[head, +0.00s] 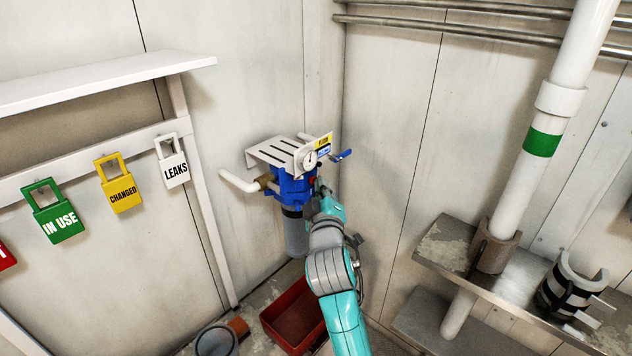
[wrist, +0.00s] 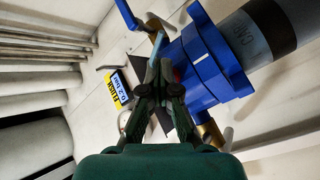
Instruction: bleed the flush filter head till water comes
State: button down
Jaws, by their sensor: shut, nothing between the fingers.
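The blue flush filter head (head: 291,187) is mounted on the wall under a slotted white bracket (head: 270,153), with a grey bowl (head: 296,236) hanging below. It fills the upper right of the wrist view (wrist: 212,62). A round gauge (head: 309,159) and a yellow and blue label (head: 323,142) sit at its front; the label also shows in the wrist view (wrist: 119,91). A small red part (head: 312,181) is on the head's right side. My gripper (wrist: 165,68) is shut and empty, its tips close to the head's side; contact cannot be told.
A blue-handled valve (head: 342,156) sticks out right of the head. A white pipe (head: 239,181) enters from the left. A red bin (head: 293,317) stands on the floor below. Tags hang on the left rail; a metal shelf (head: 450,250) is at right.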

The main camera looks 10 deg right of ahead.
jog(key=shift+s+d, duration=0.5)
jog(key=shift+s, duration=0.2)
jog(key=shift+s+d, duration=0.75)
jog(key=shift+s, duration=0.3)
jog(key=shift+s+d, duration=0.75)
jog(key=shift+s, duration=0.25)
